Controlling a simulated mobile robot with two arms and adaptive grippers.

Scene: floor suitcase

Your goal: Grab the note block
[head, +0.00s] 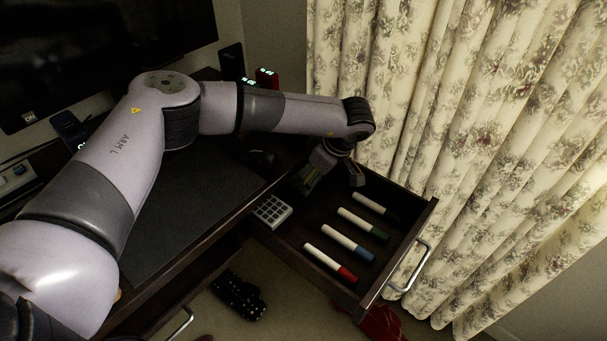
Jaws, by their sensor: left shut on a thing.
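My left gripper (335,168) reaches down into the back of the open drawer (318,283). It is shut on a small, dark greenish block, which looks like the note block (309,181). The block is at the drawer's inner end, partly hidden by the fingers and in shadow. I cannot tell whether it still touches the drawer floor. My right gripper is not in view.
Several capped markers (348,243) lie in the drawer, with a grey keypad-like item (272,211) at its left side. A floral curtain (450,130) hangs close on the right. The desk (190,205) and a dark monitor (90,50) are on the left.

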